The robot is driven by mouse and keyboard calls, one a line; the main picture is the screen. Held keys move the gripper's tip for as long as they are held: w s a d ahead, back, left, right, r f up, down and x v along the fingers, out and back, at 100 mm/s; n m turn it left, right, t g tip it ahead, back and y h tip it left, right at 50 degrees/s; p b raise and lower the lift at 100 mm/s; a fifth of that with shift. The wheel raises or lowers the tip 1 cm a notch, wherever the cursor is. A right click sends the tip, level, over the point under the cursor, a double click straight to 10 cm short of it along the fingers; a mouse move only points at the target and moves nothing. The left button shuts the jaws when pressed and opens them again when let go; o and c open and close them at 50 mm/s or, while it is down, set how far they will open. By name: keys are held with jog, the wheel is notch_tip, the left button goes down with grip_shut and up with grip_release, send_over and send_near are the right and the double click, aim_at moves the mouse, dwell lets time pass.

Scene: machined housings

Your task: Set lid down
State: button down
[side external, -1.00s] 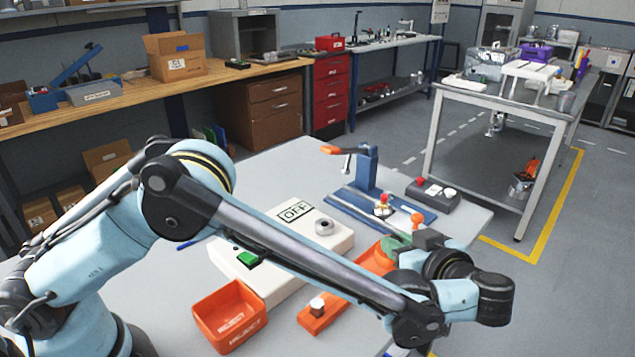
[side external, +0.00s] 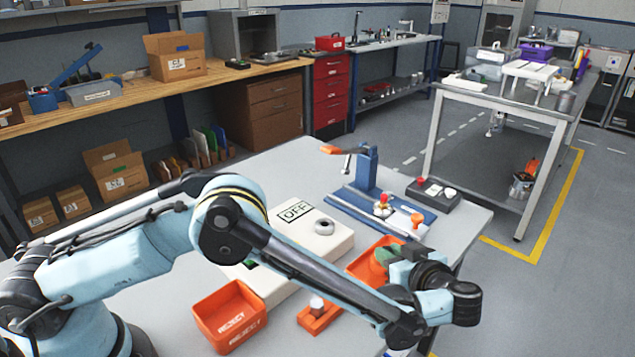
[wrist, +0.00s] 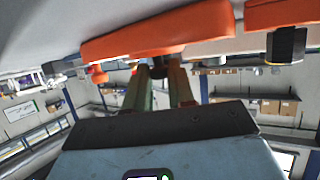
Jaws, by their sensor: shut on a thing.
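My gripper (side external: 388,256) is low over the orange tray (side external: 362,266) on the right part of the table. A green piece (side external: 381,253) shows at its jaws, partly hidden by the dark gripper body; I cannot tell its outline well enough to be sure it is the lid. In the wrist view, my gripper's fingers (wrist: 158,68) are close together, with a small dark thing between their tips, below the long orange edge of the tray (wrist: 160,36). Whether the held thing touches the tray is hidden.
A blue lever fixture (side external: 367,172) and dark button box (side external: 434,194) stand behind.

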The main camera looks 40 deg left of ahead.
jog(key=shift+f, duration=0.1)
jog(key=c, duration=1)
grip_release()
jog(key=shift+o, duration=0.2)
